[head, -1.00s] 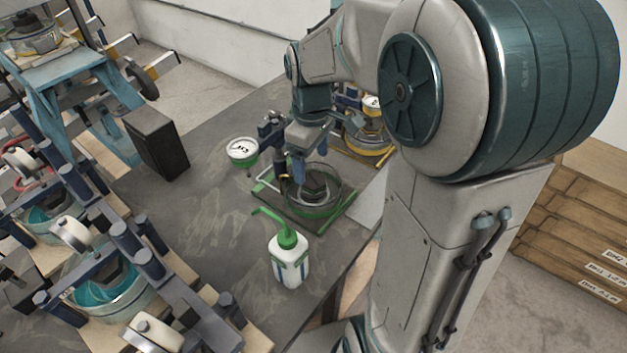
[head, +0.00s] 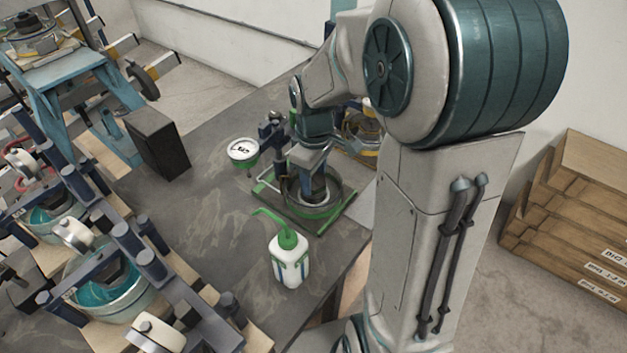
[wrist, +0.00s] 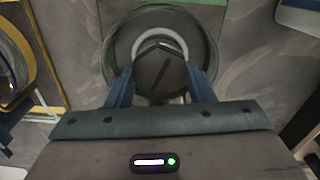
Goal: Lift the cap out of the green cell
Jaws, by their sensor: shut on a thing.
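The green cell (head: 322,212) is a round clear-walled vessel with a green band, standing on a green-edged base on the dark table. In the wrist view its round wall (wrist: 111,50) surrounds the cap (wrist: 158,74), a dark hexagonal piece with a slot line across its top and a pale ring behind it. My gripper (wrist: 159,82) is shut on the cap, one blue finger on each side. In the head view my gripper (head: 312,188) reaches down into the cell and partly hides the cap. How high the cap sits I cannot tell.
A white bottle (head: 289,262) with a green spout stands just in front of the cell. A round white-faced gauge (head: 243,150) is behind left. A yellow-banded cell (head: 362,135) stands behind right. A black box (head: 158,145) is further left; bare tabletop lies between.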

